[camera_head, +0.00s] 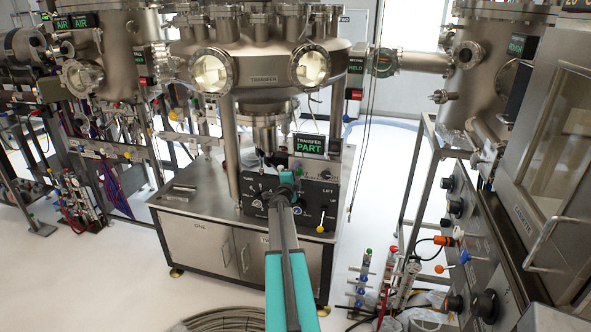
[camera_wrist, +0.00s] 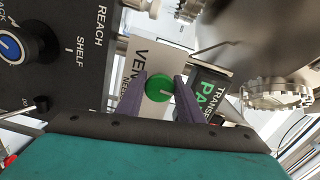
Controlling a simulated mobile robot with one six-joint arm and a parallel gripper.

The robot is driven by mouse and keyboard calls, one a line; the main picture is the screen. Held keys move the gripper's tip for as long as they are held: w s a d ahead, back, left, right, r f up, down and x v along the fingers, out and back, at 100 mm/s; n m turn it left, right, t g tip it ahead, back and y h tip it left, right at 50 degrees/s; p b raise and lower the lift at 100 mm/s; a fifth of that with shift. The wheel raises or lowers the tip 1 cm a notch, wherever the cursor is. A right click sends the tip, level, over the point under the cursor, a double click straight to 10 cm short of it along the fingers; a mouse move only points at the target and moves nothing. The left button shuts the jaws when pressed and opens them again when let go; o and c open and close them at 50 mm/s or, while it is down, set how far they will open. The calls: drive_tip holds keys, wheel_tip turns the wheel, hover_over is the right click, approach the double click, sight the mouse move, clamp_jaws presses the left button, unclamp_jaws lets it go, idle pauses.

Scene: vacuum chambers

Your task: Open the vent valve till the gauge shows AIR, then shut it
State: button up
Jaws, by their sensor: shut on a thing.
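The green round vent valve knob (camera_wrist: 159,88) sits on a pale plate (camera_wrist: 140,62) lettered "VEN…", the rest covered. My gripper (camera_wrist: 157,95) has one dark finger on each side of the knob and is shut on it. A pale line on the knob's face points to the right. In the head view my teal wrist (camera_head: 287,178) reaches the control panel (camera_head: 312,200) and hides most of the fingers. The gauge display (camera_head: 309,146) above reads "TRANSFER PART" in green. It shows partly in the wrist view (camera_wrist: 209,92), behind the right finger.
A round metal flange (camera_wrist: 277,94) is close on the right. A yellow-tipped lever (camera_head: 320,229) hangs low on the panel. The transfer chamber (camera_head: 263,68) overhangs it.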

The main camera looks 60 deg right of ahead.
drive_tip(key=shift+s+d+r+n, duration=0.1)
drive_tip(key=shift+s+d+n, duration=0.1)
drive_tip(key=shift+s+n, duration=0.2)
drive_tip(key=o, duration=1.1)
drive_tip(key=shift+c, duration=0.2)
drive_tip(key=shift+w+a, duration=0.1)
drive_tip(key=shift+w, duration=0.1)
drive_tip(key=b+v, duration=0.3)
drive_tip(key=v, duration=1.1)
